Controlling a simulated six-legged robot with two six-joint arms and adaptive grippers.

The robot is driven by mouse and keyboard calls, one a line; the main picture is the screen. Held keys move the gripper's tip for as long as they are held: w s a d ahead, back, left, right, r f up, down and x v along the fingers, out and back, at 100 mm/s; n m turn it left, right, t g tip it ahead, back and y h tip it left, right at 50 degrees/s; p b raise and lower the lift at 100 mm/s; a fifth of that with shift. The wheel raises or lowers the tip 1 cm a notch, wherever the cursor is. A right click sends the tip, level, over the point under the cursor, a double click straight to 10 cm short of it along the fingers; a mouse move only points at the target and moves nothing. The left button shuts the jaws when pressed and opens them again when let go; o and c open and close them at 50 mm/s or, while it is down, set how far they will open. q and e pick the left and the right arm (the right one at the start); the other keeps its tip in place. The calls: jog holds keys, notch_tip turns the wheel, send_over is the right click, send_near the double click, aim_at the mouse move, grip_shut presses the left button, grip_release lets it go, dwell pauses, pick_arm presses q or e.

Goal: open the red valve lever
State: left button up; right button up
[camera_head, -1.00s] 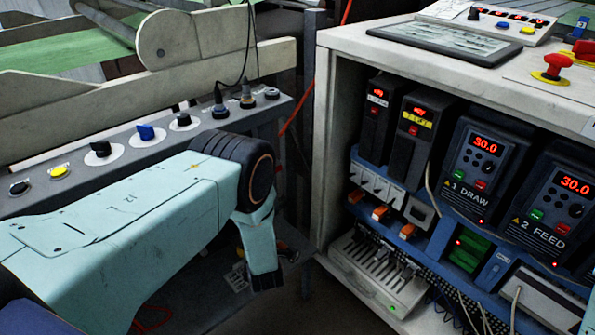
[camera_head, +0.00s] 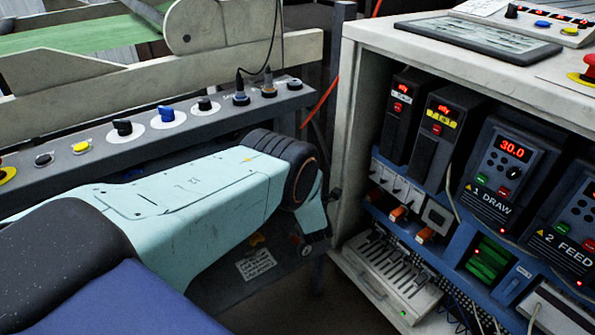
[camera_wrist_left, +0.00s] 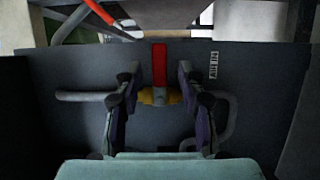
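The red valve lever (camera_wrist_left: 160,64) stands upright in the left wrist view, above a yellow valve body (camera_wrist_left: 160,97) on a dark panel. My left gripper (camera_wrist_left: 156,76) is open, with one finger to each side of the lever. There is a visible gap between each finger and the lever; I cannot tell how far beyond the fingertips it lies. In the head view my left arm reaches in from the left, and its gripper is hidden. The lever cannot be made out there. My right gripper is in neither view.
A grey pipe (camera_wrist_left: 85,96) runs left of the valve, and a bent pipe (camera_wrist_left: 226,128) lies at its right. A grey button rail (camera_head: 140,135) runs above my arm. A drive cabinet (camera_head: 347,120) stands at the right. A red tube (camera_wrist_left: 102,13) crosses the upper left.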

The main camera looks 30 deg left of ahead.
pick_arm(q)
jog(key=shift+x, duration=0.9)
jog(key=shift+c, duration=0.2)
grip_shut()
